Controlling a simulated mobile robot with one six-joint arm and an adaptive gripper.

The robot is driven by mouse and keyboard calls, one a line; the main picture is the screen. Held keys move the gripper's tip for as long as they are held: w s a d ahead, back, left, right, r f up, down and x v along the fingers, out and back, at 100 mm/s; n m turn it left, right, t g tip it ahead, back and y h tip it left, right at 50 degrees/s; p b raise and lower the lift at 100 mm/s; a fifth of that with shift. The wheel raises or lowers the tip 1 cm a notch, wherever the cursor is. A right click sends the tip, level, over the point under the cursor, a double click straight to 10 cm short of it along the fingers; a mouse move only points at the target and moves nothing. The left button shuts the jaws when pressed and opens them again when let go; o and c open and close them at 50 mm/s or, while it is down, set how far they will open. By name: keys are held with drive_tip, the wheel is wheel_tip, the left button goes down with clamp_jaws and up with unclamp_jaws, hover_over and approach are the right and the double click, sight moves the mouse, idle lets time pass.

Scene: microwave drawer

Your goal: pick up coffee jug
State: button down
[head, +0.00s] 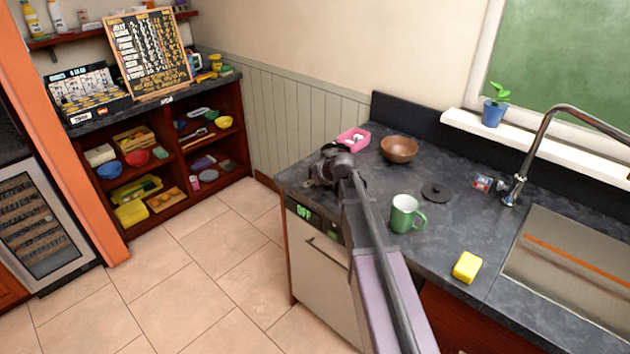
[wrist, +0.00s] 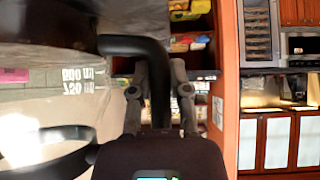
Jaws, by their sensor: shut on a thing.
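The coffee jug shows large in the wrist view as a clear glass body (wrist: 50,100) with white volume marks and a black handle (wrist: 140,46). The marks appear rotated in this view. My gripper (wrist: 158,68) has its two fingers on either side of the handle and is shut on it. In the head view my gripper (head: 338,162) is at the left end of the dark counter. The jug is hard to make out there, mostly hidden behind or merged with the dark gripper. I cannot tell whether the jug touches the counter.
Near my gripper on the counter (head: 465,238) are a pink tray (head: 353,139), brown bowl (head: 399,149), green mug (head: 406,213) and black lid (head: 436,192). A yellow sponge (head: 467,266) lies by the sink (head: 570,265). The floor left of the counter is clear.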

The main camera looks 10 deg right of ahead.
drive_tip(key=shift+r+p, duration=1.75)
drive_tip(key=shift+r, duration=0.1)
drive_tip(key=s+d+r+p, duration=0.1)
drive_tip(key=s+d, duration=0.2)
drive_tip(key=s, duration=1.2)
drive_tip(key=shift+s+d, duration=0.2)
drive_tip(key=shift+s, duration=0.15)
drive_tip(key=shift+r, duration=0.1)
drive_tip(key=s+a+n+g+y, duration=0.2)
drive_tip(key=s+a+n, duration=0.1)
drive_tip(key=s+n, duration=0.1)
drive_tip(key=shift+s, duration=0.8)
